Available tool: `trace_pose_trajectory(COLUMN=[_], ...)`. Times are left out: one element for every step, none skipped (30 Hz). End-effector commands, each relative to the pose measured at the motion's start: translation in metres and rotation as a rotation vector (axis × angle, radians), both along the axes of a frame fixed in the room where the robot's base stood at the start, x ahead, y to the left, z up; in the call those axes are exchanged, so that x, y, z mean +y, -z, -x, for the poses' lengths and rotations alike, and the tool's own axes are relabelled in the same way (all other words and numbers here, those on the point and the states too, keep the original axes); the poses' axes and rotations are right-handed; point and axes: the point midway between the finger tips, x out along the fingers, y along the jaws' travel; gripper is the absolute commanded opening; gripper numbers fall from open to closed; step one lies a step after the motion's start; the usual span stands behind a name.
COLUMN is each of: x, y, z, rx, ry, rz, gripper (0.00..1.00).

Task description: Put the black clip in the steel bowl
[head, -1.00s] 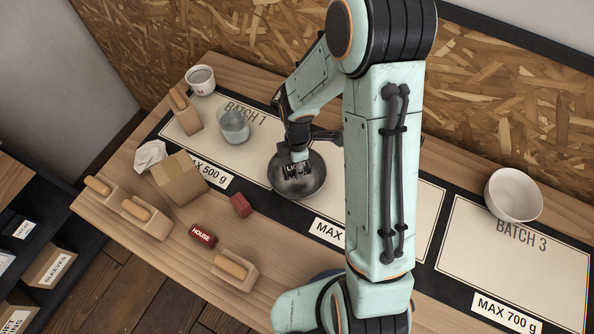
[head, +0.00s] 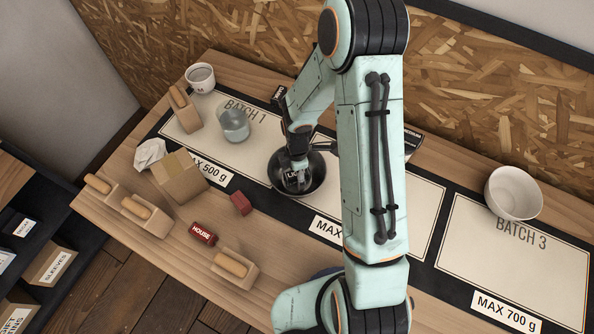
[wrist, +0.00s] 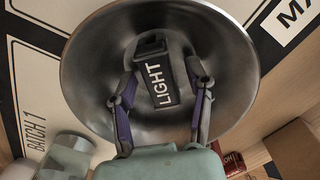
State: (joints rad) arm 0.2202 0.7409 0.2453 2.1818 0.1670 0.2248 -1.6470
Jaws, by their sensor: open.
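Gaps show between the fingers and the piece. In the head view, my gripper (head: 297,174) partly covers the bowl and the piece.
A glass beaker (head: 234,126) stands left of the bowl. A white bowl (head: 514,194) stands at Batch 3.

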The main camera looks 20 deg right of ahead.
Motion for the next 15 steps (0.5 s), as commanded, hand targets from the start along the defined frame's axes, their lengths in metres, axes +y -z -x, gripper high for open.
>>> trace_pose_trajectory(x=[0.0, 0.0, 0.0, 0.0, 0.0, 0.0, 0.0, 0.0, 0.0, 0.0, -0.001, -0.001, -0.001, 0.0, 0.0], y=[0.0, 0.0, -0.002, -0.004, -0.006, -0.011, -0.016, -0.021, -0.03, -0.037, -0.044, -0.054, -0.062, -0.069, -0.078], z=[0.0, 0.0, 0.0, 0.0, 0.0, -0.001, -0.001, -0.001, -0.001, -0.001, -0.002, -0.002, -0.001, -0.001, -0.001], rx=[0.0, 0.0, -0.001, -0.001, -0.002, -0.004, -0.004, -0.005, -0.006, -0.007, -0.008, -0.008, -0.008, -0.008, -0.008], ry=[0.0, 0.0, 0.0, 0.0, 0.0, 0.0, 0.0, 0.0, 0.0, 0.0, 0.0, 0.001, 0.001, 0.0, 0.001], rz=[0.0, 0.0, 0.0, 0.0, 0.001, 0.001, 0.001, 0.001, 0.001, 0.002, 0.002, 0.002, 0.002, 0.002, 0.001], gripper=[0.51, 0.51, 0.51, 0.51, 0.51, 0.51, 0.51, 0.51, 0.51, 0.51, 0.51, 0.51, 0.51, 0.51, 0.51])
